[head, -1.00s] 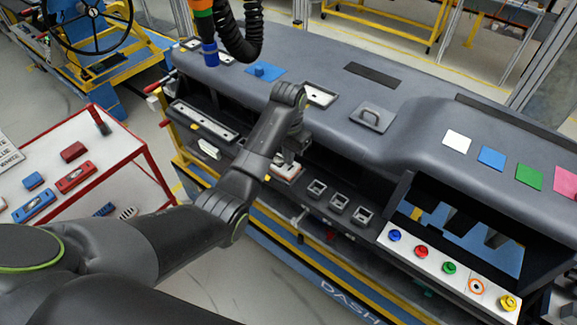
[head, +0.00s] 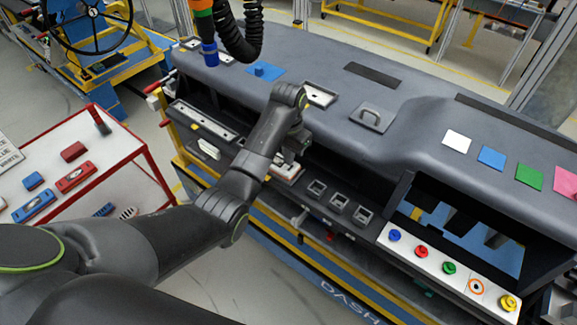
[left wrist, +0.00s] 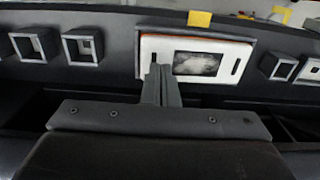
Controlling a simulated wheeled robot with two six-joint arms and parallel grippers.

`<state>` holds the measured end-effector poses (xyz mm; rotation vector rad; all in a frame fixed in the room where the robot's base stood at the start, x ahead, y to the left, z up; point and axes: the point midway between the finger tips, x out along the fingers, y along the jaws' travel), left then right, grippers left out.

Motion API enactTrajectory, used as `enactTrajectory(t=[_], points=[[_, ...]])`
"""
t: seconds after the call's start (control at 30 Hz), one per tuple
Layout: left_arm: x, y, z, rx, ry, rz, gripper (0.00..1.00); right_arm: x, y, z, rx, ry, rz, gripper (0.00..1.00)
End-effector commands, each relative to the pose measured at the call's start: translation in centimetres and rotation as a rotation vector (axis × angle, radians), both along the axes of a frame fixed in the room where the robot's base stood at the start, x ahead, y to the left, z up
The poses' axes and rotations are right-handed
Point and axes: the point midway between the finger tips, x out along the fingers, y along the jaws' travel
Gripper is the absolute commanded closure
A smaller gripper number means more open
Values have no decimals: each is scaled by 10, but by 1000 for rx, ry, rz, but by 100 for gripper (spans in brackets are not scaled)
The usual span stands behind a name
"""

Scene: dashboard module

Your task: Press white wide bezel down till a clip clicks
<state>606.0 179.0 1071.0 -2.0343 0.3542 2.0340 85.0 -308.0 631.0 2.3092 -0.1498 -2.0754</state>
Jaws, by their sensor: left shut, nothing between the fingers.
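The white wide bezel (left wrist: 202,42) lies in a slot of the dashboard's front shelf, around a grey screen-like panel, with a thin orange line along its far edge. In the head view only part of the white bezel (head: 285,173) shows, below my left gripper (head: 287,163). My left gripper is shut and empty. In the left wrist view its closed fingertips (left wrist: 157,72) are over the left part of the bezel. I cannot tell whether they touch it. Any clip is hidden. My right gripper is not in view.
Several square sockets (head: 338,201) lie right of the bezel on the shelf. A white panel with coloured buttons (head: 449,268) is further right. A red-framed cart (head: 122,150) with red and blue parts stands left. A coiled hose (head: 240,35) hangs at the back.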

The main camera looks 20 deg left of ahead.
Motion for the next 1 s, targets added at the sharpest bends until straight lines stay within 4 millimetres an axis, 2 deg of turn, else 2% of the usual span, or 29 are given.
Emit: enactTrajectory(t=[1.0], points=[[0,0,-15,0,1,0,100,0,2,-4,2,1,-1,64]])
